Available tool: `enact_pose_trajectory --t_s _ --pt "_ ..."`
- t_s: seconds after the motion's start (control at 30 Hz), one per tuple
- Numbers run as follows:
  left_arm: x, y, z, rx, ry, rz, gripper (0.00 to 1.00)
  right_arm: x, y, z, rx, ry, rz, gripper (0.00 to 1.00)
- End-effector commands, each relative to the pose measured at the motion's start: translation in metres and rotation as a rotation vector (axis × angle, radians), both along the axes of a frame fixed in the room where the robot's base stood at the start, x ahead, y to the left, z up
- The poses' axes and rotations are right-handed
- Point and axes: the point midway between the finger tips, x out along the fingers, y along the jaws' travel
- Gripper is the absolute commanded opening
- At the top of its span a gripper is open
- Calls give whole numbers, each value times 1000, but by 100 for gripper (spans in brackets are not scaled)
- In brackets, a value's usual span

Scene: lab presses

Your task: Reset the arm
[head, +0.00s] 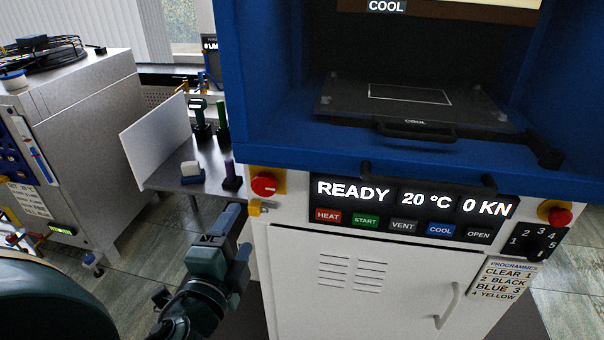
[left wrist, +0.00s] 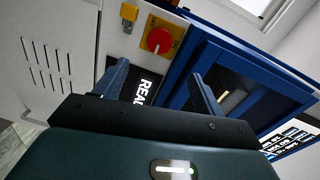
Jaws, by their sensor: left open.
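My left gripper (left wrist: 156,84) is open in the left wrist view, with nothing between its two fingers. The fingers point toward the blue and white press (head: 410,162), at its red knob on a yellow plate (left wrist: 160,40) and its display. In the head view my left arm comes up from the lower left. Its gripper (head: 240,235) is just left of the press's white front, below the red knob (head: 264,184); I cannot tell the exact gap. My right gripper is not in view.
The press display panel (head: 410,208) reads READY, 20 °C, 0 KN. Its chamber holds a dark plate (head: 350,104) with a handle. A side table (head: 205,181) with a white board (head: 155,138) and small handled tools stands left. A metal cabinet (head: 85,130) is farther left.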

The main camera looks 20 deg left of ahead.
Motion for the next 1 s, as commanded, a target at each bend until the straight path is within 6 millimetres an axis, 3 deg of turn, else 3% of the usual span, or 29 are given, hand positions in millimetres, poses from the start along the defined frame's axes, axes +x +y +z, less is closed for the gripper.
enact_pose_trajectory --t_s 0.13,0.23,0.37,0.5,0.63,0.8,1.0 --pt "0 0 -3 -8 7 -2 70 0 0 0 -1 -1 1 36" --pt "1 -5 -27 -81 61 -15 70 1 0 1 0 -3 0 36" --pt "-4 -25 -96 -333 211 -44 70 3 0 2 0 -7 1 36" --pt "-25 -64 -179 -745 375 -37 70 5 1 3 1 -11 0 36" --pt "-47 -98 -228 -1096 457 16 70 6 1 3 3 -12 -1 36" --pt "-62 -120 -254 -1341 484 78 70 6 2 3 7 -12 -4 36" --pt "-64 -123 -256 -1377 484 86 70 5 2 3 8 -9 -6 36"
